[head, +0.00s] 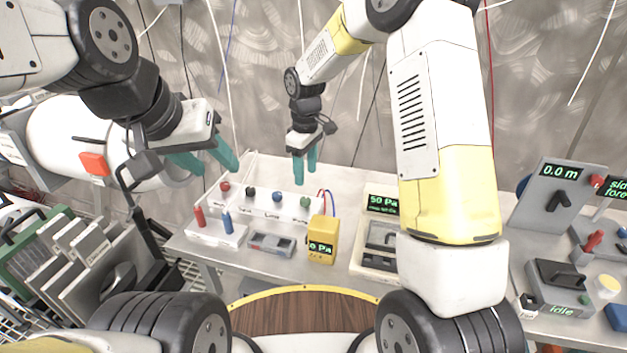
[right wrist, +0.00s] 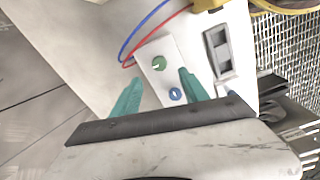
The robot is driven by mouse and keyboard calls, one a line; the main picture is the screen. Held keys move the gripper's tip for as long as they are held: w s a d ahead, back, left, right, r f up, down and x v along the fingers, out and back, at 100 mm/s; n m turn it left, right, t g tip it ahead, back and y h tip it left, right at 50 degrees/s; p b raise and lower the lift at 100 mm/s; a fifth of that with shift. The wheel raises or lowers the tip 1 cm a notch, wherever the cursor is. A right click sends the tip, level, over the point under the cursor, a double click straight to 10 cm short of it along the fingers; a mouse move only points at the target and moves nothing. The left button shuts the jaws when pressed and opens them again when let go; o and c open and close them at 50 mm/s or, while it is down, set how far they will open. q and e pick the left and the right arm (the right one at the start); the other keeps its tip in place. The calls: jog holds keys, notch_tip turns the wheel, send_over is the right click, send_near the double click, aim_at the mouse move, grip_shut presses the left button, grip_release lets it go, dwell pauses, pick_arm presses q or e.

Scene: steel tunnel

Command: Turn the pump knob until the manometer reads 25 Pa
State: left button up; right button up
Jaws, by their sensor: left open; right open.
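A yellow meter (head: 322,240) stands on the bench and reads 0 Pa; red and blue hoses rise from it. Behind it, a white panel (head: 265,205) carries red, dark, blue (head: 277,197) and green (head: 305,202) knobs; I cannot tell which is the pump knob. My right gripper (head: 305,180) is open and empty above the panel's right part. In the right wrist view, the green knob (right wrist: 159,63) and blue knob (right wrist: 175,94) appear between its fingers, apart from them. My left gripper (head: 208,168) is open and empty, up and left of the panel.
A dark display (head: 383,203) reads 50 Pa, its second line too small to read. Red (head: 199,217) and blue (head: 227,222) probes stand on a white block at left. A grey device (head: 270,243) lies in front of the panel. My right arm hides part of the bench.

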aim_at(305, 199)
jog(key=shift+w+a+f, duration=0.1)
jog(key=shift+w+f, duration=0.05)
jog(key=shift+f, duration=0.35)
jog(key=shift+w+a+f, duration=0.1)
jog(key=shift+f, duration=0.4)
notch_tip(305, 199, down, 8)
jog(key=shift+r, duration=0.2)
grip_shut()
